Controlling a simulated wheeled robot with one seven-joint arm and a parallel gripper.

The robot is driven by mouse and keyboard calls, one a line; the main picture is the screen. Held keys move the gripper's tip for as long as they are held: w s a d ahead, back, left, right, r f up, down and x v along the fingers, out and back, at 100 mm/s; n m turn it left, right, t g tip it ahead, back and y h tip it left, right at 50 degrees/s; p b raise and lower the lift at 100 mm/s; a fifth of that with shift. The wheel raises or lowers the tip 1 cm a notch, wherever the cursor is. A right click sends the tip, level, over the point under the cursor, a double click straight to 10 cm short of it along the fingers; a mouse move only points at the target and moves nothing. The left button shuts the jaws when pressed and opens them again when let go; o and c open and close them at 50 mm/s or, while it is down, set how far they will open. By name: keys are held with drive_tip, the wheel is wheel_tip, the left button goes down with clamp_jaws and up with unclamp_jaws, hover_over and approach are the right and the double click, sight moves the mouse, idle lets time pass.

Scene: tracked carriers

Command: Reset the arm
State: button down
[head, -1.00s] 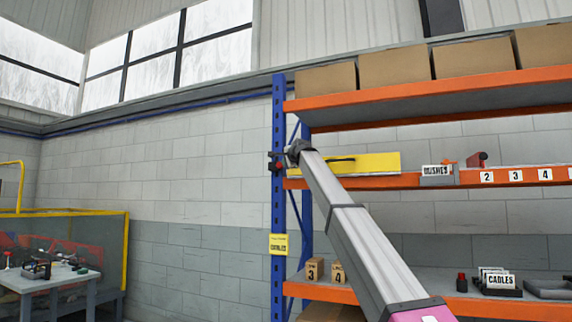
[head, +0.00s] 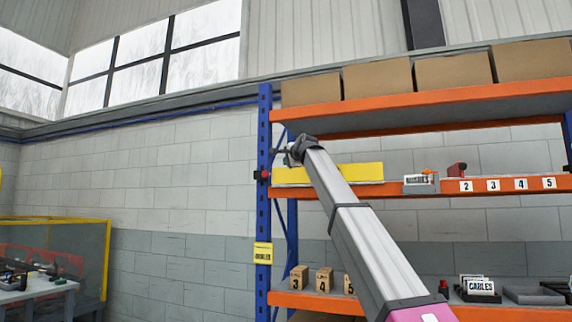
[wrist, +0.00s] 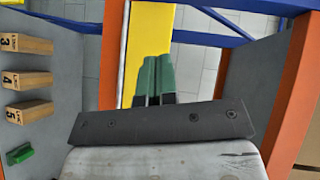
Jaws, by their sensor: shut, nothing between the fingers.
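My arm stretches up and left from the lower right of the head view. My gripper (head: 282,153) is at its far end, in front of the left part of the shelf rack (head: 265,150), near the blue post and the yellow panel (head: 360,172). In the wrist view the green fingertips of my gripper (wrist: 154,62) lie side by side, shut with nothing between them. They overlap the yellow panel (wrist: 148,25) in that view. How far they are from it I cannot tell.
Wooden blocks numbered 3, 4 (head: 323,280) and 5 (wrist: 29,109) stand on the lower shelf. Cardboard boxes (head: 376,80) fill the top shelf. A CABLES holder (head: 478,288) stands at lower right. A yellow-framed enclosure (head: 105,255) is at far left, with bare wall between.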

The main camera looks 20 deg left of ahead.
idle(0.3)
drive_tip(key=d+f+n+g+h, duration=0.15)
drive_tip(key=d+f, duration=0.65)
drive_tip(key=f, duration=1.2)
drive_tip(key=d+f+n+g+h, duration=0.1)
drive_tip(key=d+f+g+h, duration=0.15)
drive_tip(key=d+f, duration=1.2)
drive_tip(key=d+f+n+g+h, duration=0.1)
drive_tip(key=d+f+h, duration=0.2)
drive_tip(key=f, duration=2.3)
drive_tip(key=s+d+f+n+g+h, duration=0.1)
drive_tip(key=s+d+f+g, duration=0.1)
drive_tip(key=s+d+f, duration=0.7)
drive_tip(key=s+d+f+n+g+h, duration=0.1)
drive_tip(key=s+d+f, duration=0.3)
drive_tip(key=f, duration=0.9)
drive_tip(key=s+d+f+g, duration=0.1)
drive_tip(key=s+d+f, duration=0.2)
drive_tip(key=s, duration=0.4)
drive_tip(key=s+d+f+n+g, duration=0.1)
drive_tip(key=s+d+f, duration=0.3)
drive_tip(key=s+f, duration=0.2)
drive_tip(key=s+d+f+n+g+h, duration=0.1)
drive_tip(key=s+d+f+g, duration=0.1)
drive_tip(key=s+f, duration=0.3)
drive_tip(key=s+d, duration=0.1)
drive_tip(key=s, duration=0.1)
drive_tip(key=shift+s+d, duration=0.3)
drive_tip(key=shift+d, duration=0.1)
